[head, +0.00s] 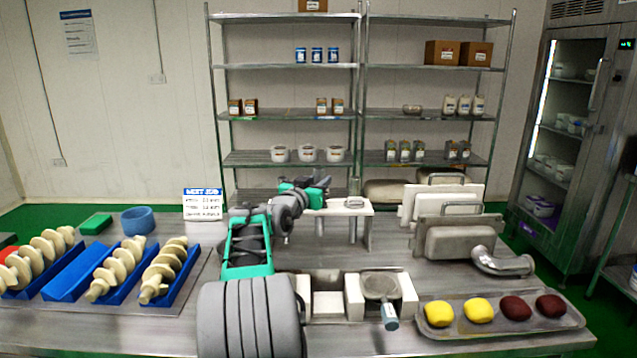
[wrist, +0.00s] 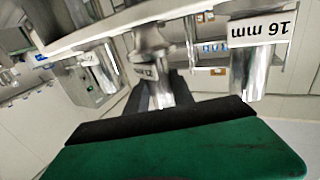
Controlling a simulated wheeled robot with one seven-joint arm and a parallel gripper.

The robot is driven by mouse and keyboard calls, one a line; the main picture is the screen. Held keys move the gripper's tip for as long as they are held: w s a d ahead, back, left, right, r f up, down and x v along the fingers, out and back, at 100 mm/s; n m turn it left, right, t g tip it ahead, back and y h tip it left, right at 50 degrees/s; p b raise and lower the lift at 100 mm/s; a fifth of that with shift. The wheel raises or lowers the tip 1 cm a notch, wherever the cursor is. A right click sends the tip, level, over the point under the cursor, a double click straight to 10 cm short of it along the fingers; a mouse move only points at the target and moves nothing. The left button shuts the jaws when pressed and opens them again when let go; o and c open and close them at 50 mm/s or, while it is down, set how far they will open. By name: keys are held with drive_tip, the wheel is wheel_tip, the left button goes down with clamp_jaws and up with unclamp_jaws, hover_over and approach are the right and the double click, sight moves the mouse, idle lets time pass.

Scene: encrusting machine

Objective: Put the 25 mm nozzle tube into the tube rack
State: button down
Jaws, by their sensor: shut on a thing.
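My gripper (head: 322,183) is at the left end of the white tube rack (head: 338,211) in the head view, about level with its top. In the wrist view the gripper is shut on a metallic tube (wrist: 158,88) with a small, tilted label that seems to read 25; I take it for the 25 mm nozzle tube. This tube is close to the rack's edge (wrist: 130,27); whether it sits in a slot cannot be told. A tube (wrist: 250,72) hangs by a 16 mm label at right, and another tube (wrist: 102,68) is at left. The held tube is not clear in the head view.
White boards in a holder (head: 455,205) stand right of the rack. A metal elbow pipe (head: 500,263) and a tray (head: 555,322) with yellow and dark red pieces lie at right. Blue trays with augers (head: 112,270) and a blue ring (head: 138,220) are at left.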

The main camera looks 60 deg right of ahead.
drive_tip(key=shift+f+b, duration=0.95)
drive_tip(key=shift+f, duration=0.25)
drive_tip(key=shift+r, duration=0.1)
drive_tip(key=c, duration=1.4)
unclamp_jaws()
drive_tip(key=o, duration=0.6)
drive_tip(key=shift+a, duration=0.1)
drive_tip(key=a+b, duration=0.5)
drive_tip(key=a, duration=0.2)
drive_tip(key=shift+s+a, duration=0.15)
drive_tip(key=shift+a, duration=0.05)
